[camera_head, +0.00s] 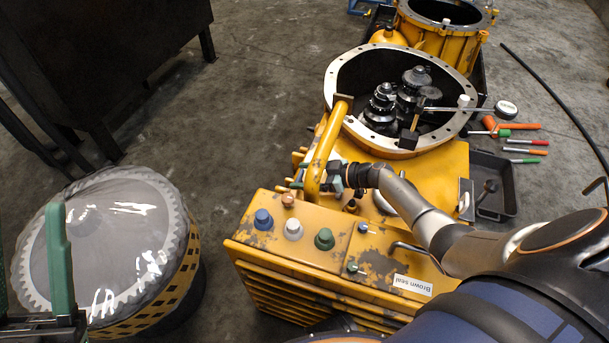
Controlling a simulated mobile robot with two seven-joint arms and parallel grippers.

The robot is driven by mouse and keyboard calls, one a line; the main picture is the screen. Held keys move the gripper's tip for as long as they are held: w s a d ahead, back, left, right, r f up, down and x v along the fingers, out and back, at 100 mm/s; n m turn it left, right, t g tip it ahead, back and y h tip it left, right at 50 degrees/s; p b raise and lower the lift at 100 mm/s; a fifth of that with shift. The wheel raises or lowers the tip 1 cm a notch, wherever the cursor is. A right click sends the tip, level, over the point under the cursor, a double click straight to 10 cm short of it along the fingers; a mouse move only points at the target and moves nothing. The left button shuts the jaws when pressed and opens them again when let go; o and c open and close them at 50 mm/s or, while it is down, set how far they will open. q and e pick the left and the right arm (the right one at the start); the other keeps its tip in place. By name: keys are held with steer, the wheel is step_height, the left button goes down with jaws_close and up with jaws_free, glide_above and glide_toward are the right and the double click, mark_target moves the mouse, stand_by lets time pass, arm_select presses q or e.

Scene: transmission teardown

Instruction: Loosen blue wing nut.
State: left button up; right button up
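My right gripper (338,176) reaches in from the right, beside the yellow tubular handle of the transmission housing. Its fingers are small and partly hidden by its own wrist, so I cannot tell whether they are open or shut. A small pale-blue part shows at the fingertips; I cannot tell whether it is the wing nut or part of the gripper. No blue wing nut is clearly recognizable.
The open housing flange (337,77) with dark gears (381,104) stands behind my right gripper. White (293,229) and green (324,239) caps share the box top. A black tray (497,180) and several tools lie at right. A wrapped drum (120,240) stands at left.

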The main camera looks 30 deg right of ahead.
steer(key=c, duration=1)
steer(key=shift+d+f+n+g+b, duration=0.2)
steer(key=shift+n+g+b, duration=0.15)
steer(key=shift+b, duration=0.35)
steer(key=n+g+y+b, duration=0.1)
steer(key=b, duration=0.1)
steer(key=n+g+y+b, duration=0.1)
steer(key=b, duration=0.1)
steer(key=shift+w+d+f+n, duration=0.1)
steer(key=shift+w+n, duration=0.1)
steer(key=shift+n, duration=0.05)
steer(key=shift+n+g+y+b, duration=0.4)
steer(key=shift+n+g+b, duration=0.1)
steer(key=shift+g+b, duration=0.35)
arm_select(q)
step_height(320, 180, down, 9)
steer(key=d, duration=0.1)
steer(key=shift+w+g+b, duration=0.2)
steer(key=shift+g+b, duration=0.1)
steer(key=shift+b, duration=0.15)
arm_select(e)
steer(key=shift+r+n, duration=0.2)
steer(key=shift+n, duration=0.1)
arm_select(q)
steer(key=shift+f+b, duration=0.25)
steer(key=shift+b, duration=0.05)
arm_select(e)
steer(key=shift+w+n+g+y, duration=0.1)
steer(key=shift+n+g+y, duration=0.3)
steer(key=shift+n+g, duration=0.3)
